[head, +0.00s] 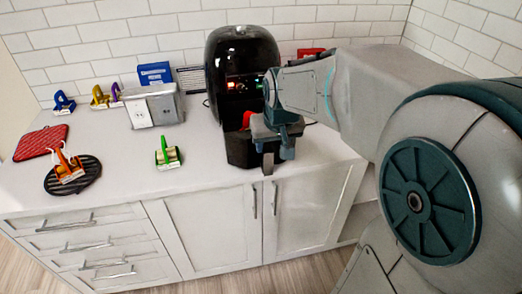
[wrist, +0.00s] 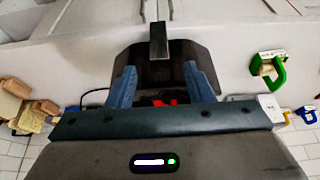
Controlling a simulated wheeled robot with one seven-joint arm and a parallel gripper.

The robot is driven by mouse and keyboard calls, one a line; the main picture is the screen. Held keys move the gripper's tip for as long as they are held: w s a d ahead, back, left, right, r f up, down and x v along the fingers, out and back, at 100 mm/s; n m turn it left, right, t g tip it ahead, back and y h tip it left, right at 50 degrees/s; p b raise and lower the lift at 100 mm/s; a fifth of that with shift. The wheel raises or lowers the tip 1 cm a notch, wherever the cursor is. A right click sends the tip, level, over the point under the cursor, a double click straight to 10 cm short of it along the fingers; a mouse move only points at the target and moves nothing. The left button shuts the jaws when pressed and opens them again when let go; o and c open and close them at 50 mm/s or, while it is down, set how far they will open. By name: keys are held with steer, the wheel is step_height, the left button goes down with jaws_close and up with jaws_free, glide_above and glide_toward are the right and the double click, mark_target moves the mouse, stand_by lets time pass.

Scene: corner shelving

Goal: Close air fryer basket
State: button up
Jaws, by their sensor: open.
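The black air fryer (head: 243,55) stands on the counter against the tiled back wall. Its dark basket (head: 240,150) is pulled out at the front, with a handle (head: 268,163) pointing toward the counter's front edge. Something red lies inside the basket. In the wrist view the basket (wrist: 178,72) and its handle (wrist: 159,40) lie beyond my fingers. My gripper (head: 277,150) is over the right part of the basket, close to the handle. In the wrist view my gripper (wrist: 160,69) is open, its blue fingers apart with nothing gripped. I cannot tell whether they touch the basket.
A green-handled object (head: 168,153) sits on the counter. A black round trivet (head: 87,178) holds an orange item, beside a red mat (head: 42,142). Cabinets (head: 205,232) are below; the counter's front middle is clear.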

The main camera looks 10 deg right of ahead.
mark_target(269, 156)
steer(key=x, duration=1.1)
steer(key=shift+s+p, duration=0.1)
steer(key=shift+p, duration=0.2)
jaws_close()
steer(key=shift+d, duration=0.1)
